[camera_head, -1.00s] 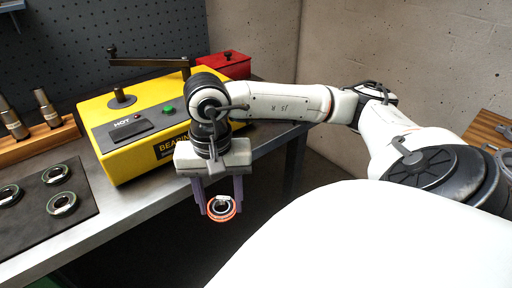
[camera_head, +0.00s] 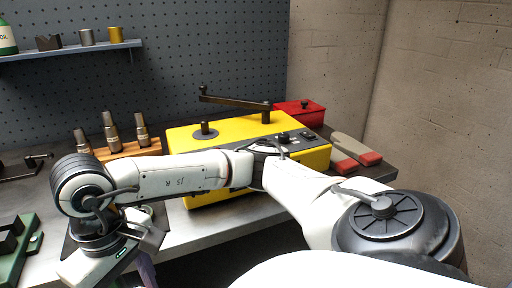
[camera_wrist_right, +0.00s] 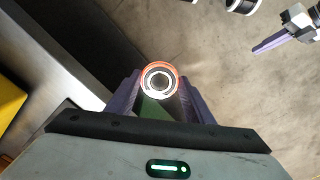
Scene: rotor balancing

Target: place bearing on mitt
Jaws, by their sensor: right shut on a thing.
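The bearing (camera_wrist_right: 160,67) is a ring with a glowing orange rim. In the right wrist view it sits between the purple fingers of my right gripper (camera_wrist_right: 160,84), which is shut on it. In the head view the right gripper is mostly cut off at the lower left; one purple finger (camera_head: 147,271) shows, and the bearing is hidden. The mitt (camera_head: 350,146), beige-grey with red ends, lies on the bench right of the yellow heater, well away from the gripper. What looks like my left gripper (camera_wrist_right: 290,30) is at the right wrist view's upper right; its opening is unclear.
The yellow bearing heater (camera_head: 237,128) with its swing arm stands mid-bench behind my right arm. A red box (camera_head: 300,112) stands behind the mitt. A wooden rack (camera_head: 130,151) with metal tools and a green fixture (camera_head: 18,250) are at the left. The front bench strip (camera_head: 215,228) is bare.

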